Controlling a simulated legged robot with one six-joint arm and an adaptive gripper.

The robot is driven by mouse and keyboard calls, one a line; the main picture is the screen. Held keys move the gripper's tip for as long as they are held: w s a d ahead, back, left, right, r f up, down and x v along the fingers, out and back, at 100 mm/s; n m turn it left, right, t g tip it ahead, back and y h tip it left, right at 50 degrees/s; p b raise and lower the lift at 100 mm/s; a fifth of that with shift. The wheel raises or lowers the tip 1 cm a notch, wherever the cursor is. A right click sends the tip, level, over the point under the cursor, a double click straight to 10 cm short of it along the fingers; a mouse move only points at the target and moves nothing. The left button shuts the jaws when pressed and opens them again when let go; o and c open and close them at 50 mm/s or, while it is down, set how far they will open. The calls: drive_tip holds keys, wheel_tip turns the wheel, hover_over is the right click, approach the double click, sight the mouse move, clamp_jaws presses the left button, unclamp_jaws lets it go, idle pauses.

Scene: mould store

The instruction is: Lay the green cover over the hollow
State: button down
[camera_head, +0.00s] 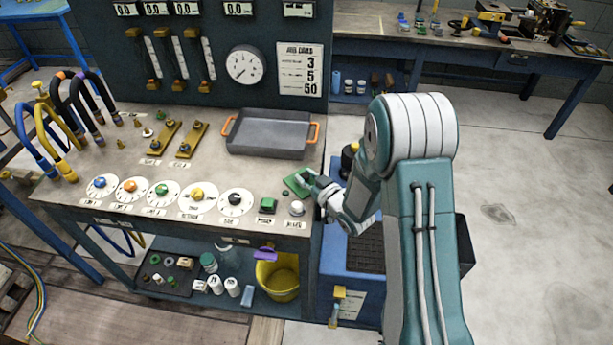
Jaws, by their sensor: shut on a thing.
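The green cover (294,185) is a small flat green piece at the right front of the bench top. My gripper (306,181) reaches in from the right and is shut on it. The cover appears tilted, and its far side is partly hidden by the fingers. I cannot tell whether it touches the bench. A grey open tray (268,135) with orange handles sits behind it. I cannot tell for sure which place is the hollow; none shows plainly beside the cover, and my gripper and arm may hide it.
A green button (268,205) and a pale knob (296,208) stand just in front of the cover. A row of dials (162,192) runs left along the bench edge. Hoses (62,125) stand at the left. A gauge panel (215,60) rises behind. A yellow bucket (277,281) is below.

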drive_tip(key=shift+a, duration=0.35)
drive_tip(key=shift+c, duration=2)
unclamp_jaws()
drive_tip(key=shift+d, duration=0.45)
drive_tip(key=v, duration=1.2)
drive_tip(key=s+d+r+m+g+h, duration=0.1)
drive_tip(key=d+r+m+h, duration=0.1)
drive_tip(key=d+r+h, duration=0.3)
drive_tip(key=d+r+m+g+h, duration=0.1)
drive_tip(key=d+r+h, duration=0.1)
drive_tip(key=r+h, duration=0.35)
drive_tip(key=s+r+m+g, duration=0.2)
drive_tip(key=s+r+g, duration=0.1)
drive_tip(key=s+r, duration=0.4)
drive_tip(key=s, duration=0.3)
drive_tip(key=shift+r+m, duration=0.35)
drive_tip(key=shift+m, duration=0.05)
drive_tip(key=shift+o, duration=0.5)
drive_tip(key=s+a+r+m+g+y, duration=0.1)
drive_tip(key=s+a+r+g, duration=0.1)
drive_tip(key=s, duration=0.9)
drive_tip(key=shift+a+r+g, duration=0.25)
drive_tip(key=shift+g, duration=0.15)
